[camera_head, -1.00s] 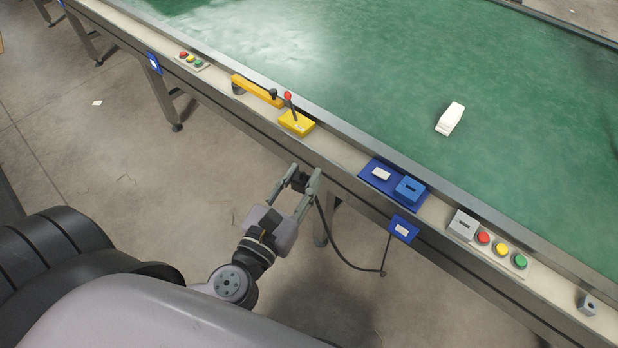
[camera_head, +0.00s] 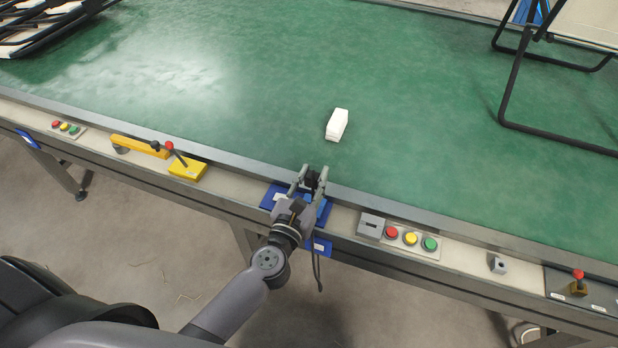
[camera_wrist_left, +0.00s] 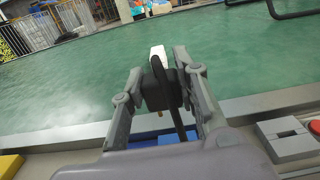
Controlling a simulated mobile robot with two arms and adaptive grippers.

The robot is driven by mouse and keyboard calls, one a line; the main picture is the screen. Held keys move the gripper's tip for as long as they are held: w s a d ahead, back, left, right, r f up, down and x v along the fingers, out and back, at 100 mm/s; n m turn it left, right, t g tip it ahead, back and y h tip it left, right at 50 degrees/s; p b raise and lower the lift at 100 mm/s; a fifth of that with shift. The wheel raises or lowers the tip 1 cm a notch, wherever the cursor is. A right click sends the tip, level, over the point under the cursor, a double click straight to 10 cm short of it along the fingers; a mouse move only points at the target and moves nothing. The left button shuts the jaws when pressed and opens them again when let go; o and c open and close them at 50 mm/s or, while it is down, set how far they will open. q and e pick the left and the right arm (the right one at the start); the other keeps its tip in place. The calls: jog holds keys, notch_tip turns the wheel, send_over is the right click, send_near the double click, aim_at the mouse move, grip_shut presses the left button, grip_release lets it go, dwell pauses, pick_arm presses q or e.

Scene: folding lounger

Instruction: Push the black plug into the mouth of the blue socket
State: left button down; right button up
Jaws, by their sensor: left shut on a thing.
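My left gripper (camera_head: 310,176) is shut on the black plug (camera_head: 312,180). The plug also shows between the fingers in the left wrist view (camera_wrist_left: 161,88), with its black cable running back toward the camera. In the head view the gripper is over the blue socket (camera_head: 318,208) on its blue plate (camera_head: 272,196). The gripper hides most of the socket and its mouth. I cannot tell how high the plug is above it. My right gripper is not in view.
A grey slotted block (camera_head: 371,226) and red, yellow and green buttons (camera_head: 411,238) stand to the right on the rail. A yellow lever box (camera_head: 187,169) stands to the left. A white stack (camera_head: 337,125) lies on the green belt (camera_head: 230,90). Black frames lie farther off.

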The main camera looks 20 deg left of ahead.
pick_arm(q)
jog(key=shift+f, duration=0.25)
jog(key=b, duration=0.6)
send_over(312, 196)
jog(key=s+d, duration=0.1)
jog(key=s, duration=0.2)
notch_tip(312, 196, down, 5)
jog(key=shift+f, duration=0.2)
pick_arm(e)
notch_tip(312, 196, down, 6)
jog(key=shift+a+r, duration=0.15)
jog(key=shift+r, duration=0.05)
pick_arm(q)
jog(key=shift+f, duration=0.55)
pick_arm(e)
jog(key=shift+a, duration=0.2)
pick_arm(q)
jog(key=shift+f, duration=0.85)
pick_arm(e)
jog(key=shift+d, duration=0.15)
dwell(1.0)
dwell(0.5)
pick_arm(q)
jog(key=c, duration=1.2)
grip_release()
jog(key=shift+o, duration=0.2)
